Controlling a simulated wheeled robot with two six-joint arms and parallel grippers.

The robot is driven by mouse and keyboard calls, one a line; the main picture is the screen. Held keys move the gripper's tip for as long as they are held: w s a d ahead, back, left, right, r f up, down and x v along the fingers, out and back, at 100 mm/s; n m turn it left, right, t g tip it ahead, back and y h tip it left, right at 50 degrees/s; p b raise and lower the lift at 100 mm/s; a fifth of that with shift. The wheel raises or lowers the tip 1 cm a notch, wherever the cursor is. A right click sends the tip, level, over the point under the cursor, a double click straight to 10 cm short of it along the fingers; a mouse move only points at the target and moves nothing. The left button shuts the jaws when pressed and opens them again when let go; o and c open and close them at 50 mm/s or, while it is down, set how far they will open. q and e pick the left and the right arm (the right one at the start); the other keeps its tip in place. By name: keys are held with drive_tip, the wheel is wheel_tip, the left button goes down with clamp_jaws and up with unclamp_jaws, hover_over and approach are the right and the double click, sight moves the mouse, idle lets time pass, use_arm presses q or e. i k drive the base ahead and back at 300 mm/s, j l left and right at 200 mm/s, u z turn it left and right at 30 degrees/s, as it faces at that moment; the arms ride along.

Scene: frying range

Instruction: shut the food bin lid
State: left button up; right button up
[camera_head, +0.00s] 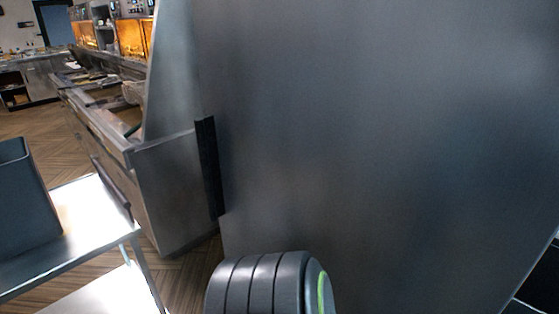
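I cannot make out a food bin lid for certain. A large smooth grey metal panel (380,140) fills the middle and right of the head view at close range. A black strip (209,168) runs along its left edge. A dark grey open-topped container (25,205) stands at the left edge on a metal table, partly cut off by the frame; I see no lid on it. A rounded dark ribbed part of my own arm, with a green line, shows at the bottom centre. Neither gripper's fingers are in view.
The metal table (95,222) with a lower shelf stands at the left. Behind it runs a steel frying counter (175,185) with fryer wells. Lit orange units (133,38) stand farther back. Wood-patterned floor (35,128) is clear between the table and the far counter.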

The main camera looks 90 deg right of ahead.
sight(540, 291)
drive_tip(key=k+j+z, duration=0.15)
drive_tip(key=z, duration=0.2)
drive_tip(key=k+j+z, duration=0.2)
drive_tip(key=z, duration=0.2)
drive_tip(key=k+j+z, duration=0.2)
drive_tip(key=z, duration=3.4)
drive_tip(key=u, duration=0.6)
drive_tip(key=i+l+u, duration=0.15)
drive_tip(key=l+u, duration=0.2)
drive_tip(key=i+l+u, duration=0.15)
drive_tip(key=l+u, duration=0.2)
drive_tip(key=i+l+u, duration=0.1)
drive_tip(key=l+u, duration=0.3)
drive_tip(key=j, duration=0.1)
